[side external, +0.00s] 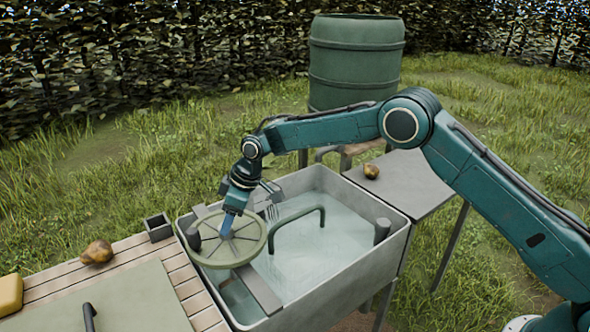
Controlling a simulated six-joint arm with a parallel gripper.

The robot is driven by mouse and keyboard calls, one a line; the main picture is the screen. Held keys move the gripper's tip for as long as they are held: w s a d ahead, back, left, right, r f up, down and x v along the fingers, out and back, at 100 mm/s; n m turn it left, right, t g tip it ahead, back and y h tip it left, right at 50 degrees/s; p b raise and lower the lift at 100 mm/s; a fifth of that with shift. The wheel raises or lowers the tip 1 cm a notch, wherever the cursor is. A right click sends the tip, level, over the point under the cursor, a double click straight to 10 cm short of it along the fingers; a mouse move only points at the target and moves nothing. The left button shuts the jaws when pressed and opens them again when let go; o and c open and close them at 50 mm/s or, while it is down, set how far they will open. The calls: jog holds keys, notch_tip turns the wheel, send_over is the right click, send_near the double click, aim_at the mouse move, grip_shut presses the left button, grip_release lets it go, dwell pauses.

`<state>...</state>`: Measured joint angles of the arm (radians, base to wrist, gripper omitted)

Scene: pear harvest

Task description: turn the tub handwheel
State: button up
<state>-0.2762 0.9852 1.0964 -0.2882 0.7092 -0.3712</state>
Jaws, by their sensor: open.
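The tub handwheel (210,250) is a round, olive-green spoked wheel. It sits over the left end of the grey tub (395,262), which holds clear water. My gripper (228,224) points down at the wheel, its tip close to the spokes near the hub. The jaws are open. They are small in the side external view, and I cannot tell whether they touch the wheel. Part of the wheel's upper side is hidden behind my gripper.
A curved dark green pipe (297,213) rises inside the tub. A pear (371,171) lies on the grey side table (415,190). Another pear (97,252) and a small dark box (158,228) are on the slatted bench (150,252). A green barrel (355,62) stands behind.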

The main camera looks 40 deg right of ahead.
jog(key=shift+x, duration=1.55)
grip_shut()
